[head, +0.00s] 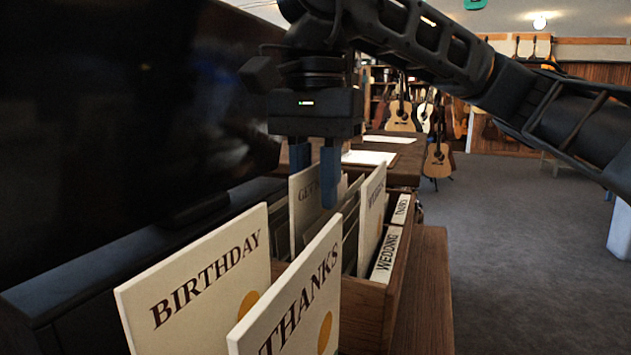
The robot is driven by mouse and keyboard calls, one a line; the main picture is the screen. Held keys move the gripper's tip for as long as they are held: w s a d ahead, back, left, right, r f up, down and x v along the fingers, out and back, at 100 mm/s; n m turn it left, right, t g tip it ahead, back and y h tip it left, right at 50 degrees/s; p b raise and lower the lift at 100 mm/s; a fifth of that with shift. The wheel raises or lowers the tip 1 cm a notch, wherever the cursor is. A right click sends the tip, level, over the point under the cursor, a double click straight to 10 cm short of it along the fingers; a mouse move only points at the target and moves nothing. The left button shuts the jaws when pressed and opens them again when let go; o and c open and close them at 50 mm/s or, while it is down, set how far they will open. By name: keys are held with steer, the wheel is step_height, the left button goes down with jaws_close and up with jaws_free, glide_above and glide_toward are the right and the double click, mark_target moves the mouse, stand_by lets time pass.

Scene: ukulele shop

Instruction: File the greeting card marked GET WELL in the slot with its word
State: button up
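The cream card marked "GET W…" (303,220) stands upright in the wooden card box (362,310), past the front cards. Part of its word is hidden behind my gripper. My gripper (316,178) points down over this card's top edge. Its blue fingers are apart, one in front of the card and one partly hidden behind it. I see no clear contact with the card. A GET WELL slot label cannot be made out.
A BIRTHDAY card (200,285) and a THANKS card (300,300) stand close in front. Another card (371,215) stands right of my gripper. A large dark screen (120,130) fills the left. Guitars (438,160) stand behind; open carpet (530,250) lies right.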

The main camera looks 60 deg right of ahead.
steer(key=shift+o, duration=1.2)
steer(key=shift+r+p, duration=0.35)
steer(key=shift+r, duration=3.6)
